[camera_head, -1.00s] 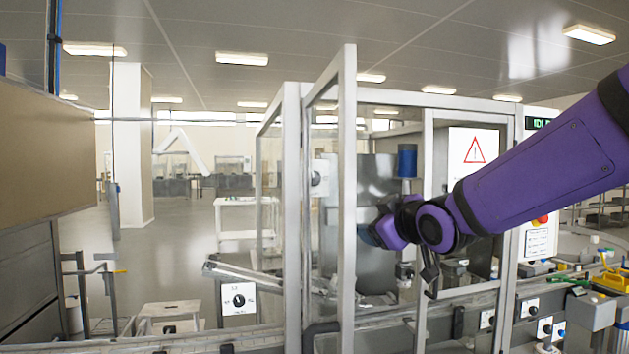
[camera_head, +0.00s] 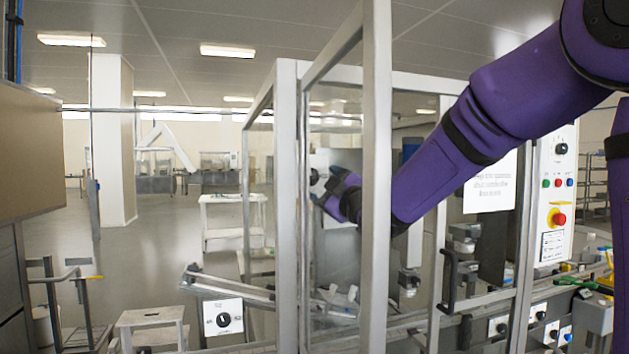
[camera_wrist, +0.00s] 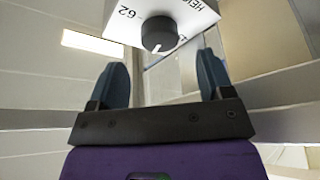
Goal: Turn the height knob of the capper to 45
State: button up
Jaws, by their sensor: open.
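The height knob (camera_wrist: 159,34) is a round black knob with a white pointer line on a white plate (camera_wrist: 190,14). The plate shows "62" and part of a word starting "HEI", upside down in the wrist view. My gripper (camera_wrist: 165,70) is open, its two dark blue fingers apart, with the knob just beyond the fingertips and between their lines. In the head view my gripper (camera_head: 326,190) is inside the capper's frame, close to the knob (camera_head: 314,176) on its left side. The fingers do not visibly touch the knob.
The capper's metal frame post (camera_head: 376,180) stands in front of my arm. An open door handle (camera_head: 448,282) and the frame's right post lie near the arm. Another black knob (camera_head: 223,320) on a white plate sits lower left. A control panel (camera_head: 557,200) is at right.

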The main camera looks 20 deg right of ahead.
jog(key=x, duration=0.4)
jog(key=shift+w+a+r, duration=0.1)
jog(key=shift+w+a, duration=0.05)
jog(key=shift+w, duration=0.15)
jog(key=c, duration=0.9)
